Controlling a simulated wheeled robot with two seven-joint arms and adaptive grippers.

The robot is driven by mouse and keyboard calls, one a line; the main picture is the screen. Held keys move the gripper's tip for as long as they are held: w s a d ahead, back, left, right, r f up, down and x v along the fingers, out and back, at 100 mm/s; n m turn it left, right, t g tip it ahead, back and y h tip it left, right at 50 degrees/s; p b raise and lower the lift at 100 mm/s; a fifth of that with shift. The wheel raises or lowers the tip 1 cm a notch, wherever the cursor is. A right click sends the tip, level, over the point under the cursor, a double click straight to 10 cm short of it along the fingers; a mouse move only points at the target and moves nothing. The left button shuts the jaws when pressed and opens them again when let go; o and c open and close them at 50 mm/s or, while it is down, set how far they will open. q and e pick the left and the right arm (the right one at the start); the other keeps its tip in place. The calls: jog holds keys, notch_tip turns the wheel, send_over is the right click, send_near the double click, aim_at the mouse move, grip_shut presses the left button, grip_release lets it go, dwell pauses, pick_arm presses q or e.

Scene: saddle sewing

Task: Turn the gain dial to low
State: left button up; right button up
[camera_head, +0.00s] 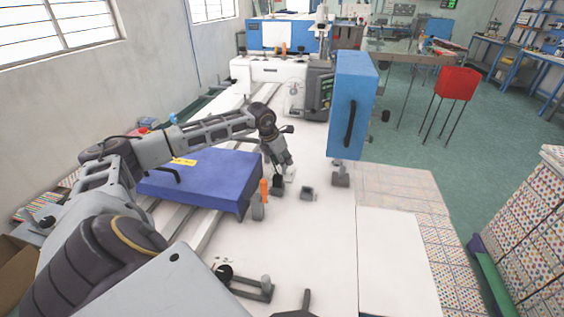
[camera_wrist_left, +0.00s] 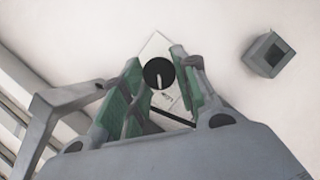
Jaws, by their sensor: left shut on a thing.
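The gain dial (camera_wrist_left: 158,73) is a round black knob with a short white pointer line, in the left wrist view. Its pointer is toward the bottom of that picture. It sits on a small pale plate (camera_wrist_left: 156,46) with small markings too blurred to read. My left gripper (camera_wrist_left: 153,88) has its green-padded fingers on either side of the dial and is shut on it. In the head view the left gripper (camera_head: 279,180) reaches down to the white table, and its fingers hide the dial there. My right gripper is not in view.
A small grey block with a dark recess (camera_head: 308,193) stands right of the gripper; the left wrist view shows it too (camera_wrist_left: 268,55). A blue box (camera_head: 205,178) and an orange-topped grey piece (camera_head: 262,192) are to the left. A tall blue unit (camera_head: 352,105) stands behind, right.

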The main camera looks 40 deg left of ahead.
pick_arm(q)
jog(key=shift+n+y+b, duration=0.3)
jog(key=shift+n+b, duration=0.05)
jog(key=shift+n, duration=0.95)
jog(key=shift+r+y, duration=0.1)
jog(key=shift+y, duration=0.2)
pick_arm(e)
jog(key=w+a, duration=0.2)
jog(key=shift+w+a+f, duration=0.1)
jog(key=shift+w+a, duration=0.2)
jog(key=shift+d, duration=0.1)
pick_arm(q)
jog(key=o, duration=1)
jog(key=shift+d, duration=0.1)
jog(key=shift+o, duration=0.2)
jog(key=v, duration=1.1)
jog(key=shift+s+r, duration=0.2)
jog(key=shift+r, duration=0.15)
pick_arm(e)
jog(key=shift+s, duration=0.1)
